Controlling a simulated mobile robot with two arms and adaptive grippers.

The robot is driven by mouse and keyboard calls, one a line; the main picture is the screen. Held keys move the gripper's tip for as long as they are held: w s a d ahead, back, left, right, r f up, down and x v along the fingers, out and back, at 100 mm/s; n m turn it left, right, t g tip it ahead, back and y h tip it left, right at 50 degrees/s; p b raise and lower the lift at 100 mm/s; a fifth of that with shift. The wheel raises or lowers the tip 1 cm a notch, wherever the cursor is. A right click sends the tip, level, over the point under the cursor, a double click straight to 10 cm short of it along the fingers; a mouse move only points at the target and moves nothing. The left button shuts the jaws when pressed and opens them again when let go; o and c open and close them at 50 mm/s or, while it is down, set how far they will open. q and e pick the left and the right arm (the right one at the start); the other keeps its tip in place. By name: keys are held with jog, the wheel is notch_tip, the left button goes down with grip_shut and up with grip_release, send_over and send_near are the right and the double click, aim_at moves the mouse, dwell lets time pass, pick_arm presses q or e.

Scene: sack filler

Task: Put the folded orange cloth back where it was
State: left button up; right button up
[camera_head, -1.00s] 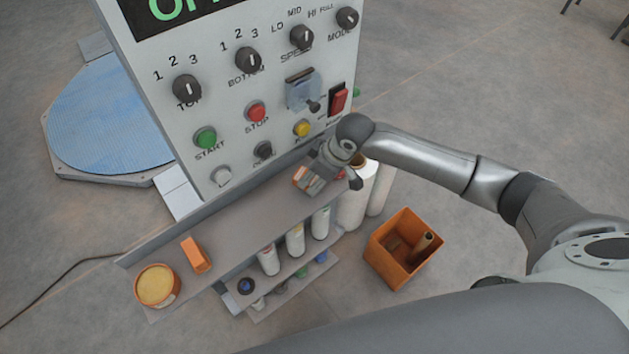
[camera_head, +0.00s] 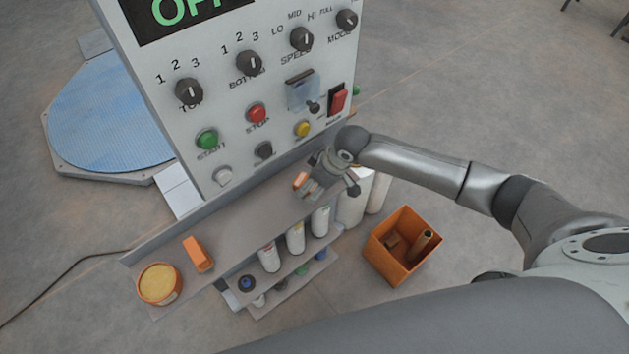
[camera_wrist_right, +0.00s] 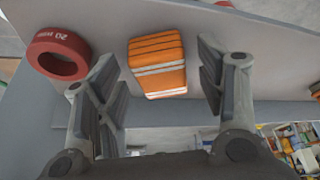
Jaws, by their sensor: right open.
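The folded orange cloth (camera_wrist_right: 157,62) has pale stripes and lies on the grey shelf (camera_wrist_right: 215,28) in the right wrist view. In the head view only a small orange part of the cloth (camera_head: 300,180) shows beside my right gripper (camera_head: 313,186), which hides the rest. In the wrist view my right gripper (camera_wrist_right: 155,80) is open, with one finger on each side of the cloth and visible gaps between. My left gripper is in neither view.
A red tape ring (camera_wrist_right: 58,53) lies left of the cloth in the wrist view. An orange block (camera_head: 198,254) and a tub (camera_head: 159,284) stand on the shelf's left end. The control panel (camera_head: 240,110) rises behind. An orange bin (camera_head: 403,246) stands at the right.

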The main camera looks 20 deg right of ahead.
jog(key=shift+r, duration=0.1)
jog(key=b+v, duration=0.1)
jog(key=v, duration=1.1)
